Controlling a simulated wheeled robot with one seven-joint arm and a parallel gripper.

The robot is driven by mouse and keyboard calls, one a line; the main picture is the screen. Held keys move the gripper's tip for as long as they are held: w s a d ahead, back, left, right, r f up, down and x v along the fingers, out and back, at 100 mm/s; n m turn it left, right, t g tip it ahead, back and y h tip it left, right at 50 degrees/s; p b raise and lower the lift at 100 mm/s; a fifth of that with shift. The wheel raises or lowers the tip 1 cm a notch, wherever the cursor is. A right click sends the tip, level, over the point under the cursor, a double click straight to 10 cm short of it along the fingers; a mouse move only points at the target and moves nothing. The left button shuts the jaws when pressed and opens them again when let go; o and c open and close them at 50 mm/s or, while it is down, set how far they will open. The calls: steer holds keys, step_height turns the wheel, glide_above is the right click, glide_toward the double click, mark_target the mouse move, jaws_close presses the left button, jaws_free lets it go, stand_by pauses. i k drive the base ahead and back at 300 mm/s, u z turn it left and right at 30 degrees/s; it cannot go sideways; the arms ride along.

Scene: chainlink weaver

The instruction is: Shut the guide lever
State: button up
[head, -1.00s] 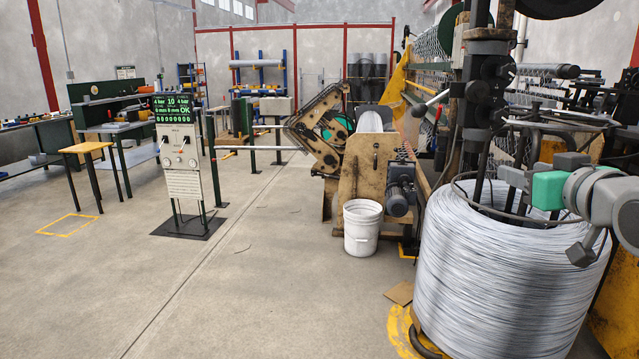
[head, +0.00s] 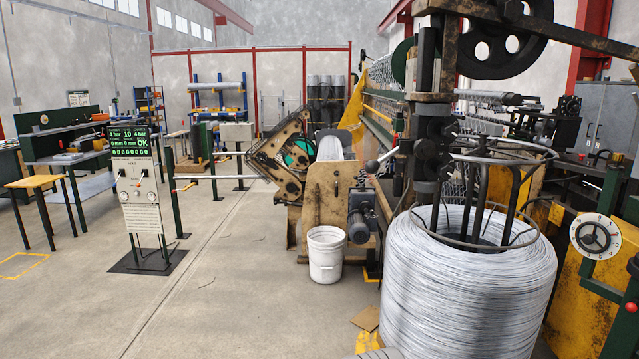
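No part is marked as the guide lever, so I cannot tell for sure which it is. A grey lever with a round ball end (head: 372,166) sticks out to the left of the dark upright wire-guide post (head: 432,150), above the wire coil. It is tilted, with the ball end lower. A red-knobbed part (head: 631,308) shows at the right edge, below a white dial with a dark handwheel (head: 595,236) on a green frame. My gripper is not in view.
The big wire coil (head: 455,300) fills the right foreground. A white bucket (head: 326,254) stands by the yellow machine (head: 326,205). A control panel stand (head: 138,190) is at the left. The concrete floor (head: 230,300) between them is mostly clear.

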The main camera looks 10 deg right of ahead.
mark_target(373, 166)
steer(key=z, duration=1.55)
steer(key=k, duration=0.35)
steer(key=u, duration=1)
